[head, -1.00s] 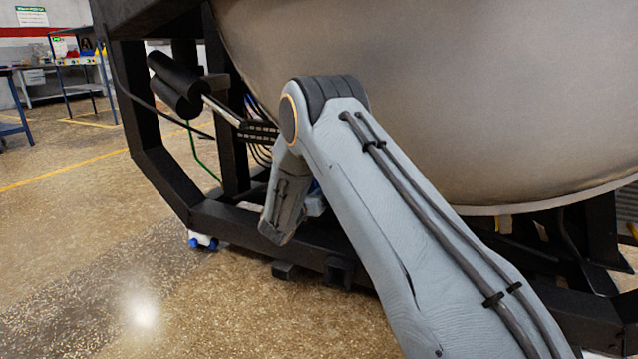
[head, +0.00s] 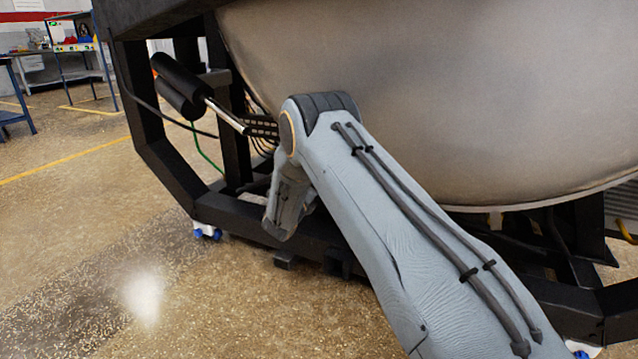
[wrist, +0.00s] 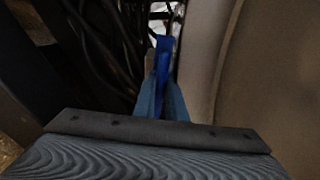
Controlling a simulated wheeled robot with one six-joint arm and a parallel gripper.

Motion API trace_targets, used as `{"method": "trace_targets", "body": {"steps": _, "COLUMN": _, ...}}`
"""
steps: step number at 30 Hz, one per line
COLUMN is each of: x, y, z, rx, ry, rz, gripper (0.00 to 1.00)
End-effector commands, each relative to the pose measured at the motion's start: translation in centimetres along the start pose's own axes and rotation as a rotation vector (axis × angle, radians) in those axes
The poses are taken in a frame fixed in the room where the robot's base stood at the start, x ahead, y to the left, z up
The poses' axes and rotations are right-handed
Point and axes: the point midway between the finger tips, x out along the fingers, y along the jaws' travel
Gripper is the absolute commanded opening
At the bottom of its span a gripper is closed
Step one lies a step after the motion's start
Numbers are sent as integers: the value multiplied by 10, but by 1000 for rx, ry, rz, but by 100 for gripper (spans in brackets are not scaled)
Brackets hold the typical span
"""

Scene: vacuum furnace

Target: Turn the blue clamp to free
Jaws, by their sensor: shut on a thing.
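The blue clamp (wrist: 164,55) shows in the wrist view as a narrow blue bar, upright in the picture, just above centre. My gripper (wrist: 162,98) is shut on its near end, with one finger on each side. The clamp's far end and its mounting are too dark and small to make out. In the head view my own arm hides the clamp and the gripper.
The rounded metal furnace vessel (head: 420,90) is close on the right, and its wall (wrist: 245,70) runs beside the clamp. Dark cables (wrist: 105,45) hang on the left. The black frame (head: 255,222) surrounds the vessel. Open floor (head: 80,230) lies to the left.

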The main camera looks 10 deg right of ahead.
Motion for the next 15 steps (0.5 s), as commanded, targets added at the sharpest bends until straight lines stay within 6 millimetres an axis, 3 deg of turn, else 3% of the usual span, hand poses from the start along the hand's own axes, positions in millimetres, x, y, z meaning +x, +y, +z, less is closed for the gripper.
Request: {"method": "trace_targets", "body": {"steps": 15, "x": 0, "y": 0, "z": 0, "rx": -139, "ry": 0, "rz": 0, "gripper": 0}}
